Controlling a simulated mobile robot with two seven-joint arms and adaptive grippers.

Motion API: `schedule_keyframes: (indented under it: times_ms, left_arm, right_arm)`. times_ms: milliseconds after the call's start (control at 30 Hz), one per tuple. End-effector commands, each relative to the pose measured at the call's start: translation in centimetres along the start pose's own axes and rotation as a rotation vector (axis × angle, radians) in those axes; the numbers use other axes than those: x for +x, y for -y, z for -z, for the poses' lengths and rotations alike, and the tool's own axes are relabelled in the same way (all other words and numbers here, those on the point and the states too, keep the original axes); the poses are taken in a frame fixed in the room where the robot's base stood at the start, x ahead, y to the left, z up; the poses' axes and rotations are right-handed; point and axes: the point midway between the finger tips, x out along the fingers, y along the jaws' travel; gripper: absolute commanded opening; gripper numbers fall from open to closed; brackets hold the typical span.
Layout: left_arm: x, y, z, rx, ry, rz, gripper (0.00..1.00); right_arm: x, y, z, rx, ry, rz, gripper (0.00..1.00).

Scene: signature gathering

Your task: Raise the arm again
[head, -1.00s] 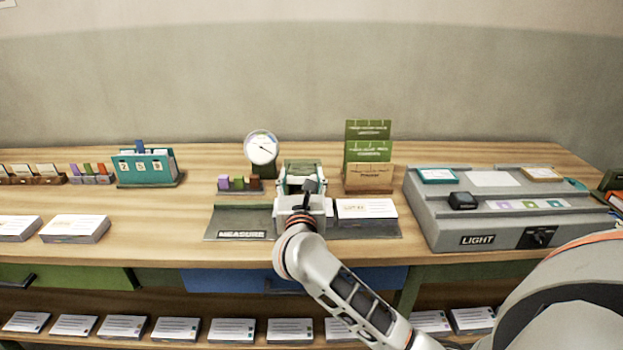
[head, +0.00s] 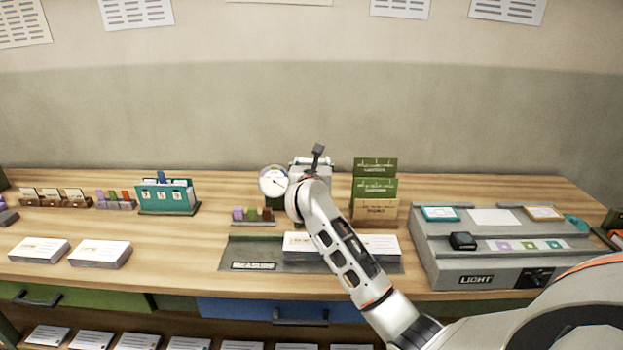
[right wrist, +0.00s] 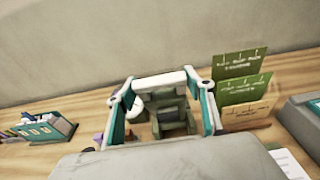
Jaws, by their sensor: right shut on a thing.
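The measuring station (head: 253,265), a dark grey plate marked MEASURE, lies on the bench with a round white dial (head: 273,181) behind it. My right gripper (head: 310,166) is raised behind the plate and shut on the station's arm. My own arm hides most of that arm in the head view. In the right wrist view, a grey-green part of the station (right wrist: 174,122) shows between the teal-sided fingers of the gripper (right wrist: 160,97); the exact grip is hard to make out. White card stacks (head: 378,244) lie on the plate, partly behind my forearm. My left gripper is not in view.
A green card holder (head: 375,190) stands close right of the gripper. A grey light box (head: 500,262) is further right. Small coloured blocks (head: 252,214), a teal holder (head: 168,195) and two card stacks (head: 100,254) stand left. Bare wood lies between them.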

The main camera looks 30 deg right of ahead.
Motion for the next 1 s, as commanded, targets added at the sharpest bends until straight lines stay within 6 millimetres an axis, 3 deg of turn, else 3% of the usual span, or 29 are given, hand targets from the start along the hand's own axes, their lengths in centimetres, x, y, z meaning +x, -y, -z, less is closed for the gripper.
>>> schedule_keyframes:
  times_ms: [33, 333, 867, 900, 933, 1000]
  left_arm:
    - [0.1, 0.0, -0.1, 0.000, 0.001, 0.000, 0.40]
    - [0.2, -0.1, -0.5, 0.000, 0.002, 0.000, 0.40]
    - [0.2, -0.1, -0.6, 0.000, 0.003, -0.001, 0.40]
    - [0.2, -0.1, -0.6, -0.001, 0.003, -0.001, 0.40]
    - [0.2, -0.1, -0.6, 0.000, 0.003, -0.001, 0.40]
    - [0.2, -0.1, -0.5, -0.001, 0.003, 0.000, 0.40]
  right_arm:
    - [0.6, 0.0, -1.1, 0.000, 0.017, 0.001, 0.14]
    - [2.7, 0.1, -2.3, -0.001, 0.020, 0.001, 0.14]
    - [3.2, 0.2, -2.7, -0.002, 0.023, 0.003, 0.13]
    - [3.2, 0.2, -2.7, -0.002, 0.023, 0.003, 0.60]
    - [3.2, 0.2, -2.7, -0.002, 0.023, 0.003, 0.67]
    - [3.2, 0.2, -2.5, -0.002, 0.020, 0.002, 0.69]
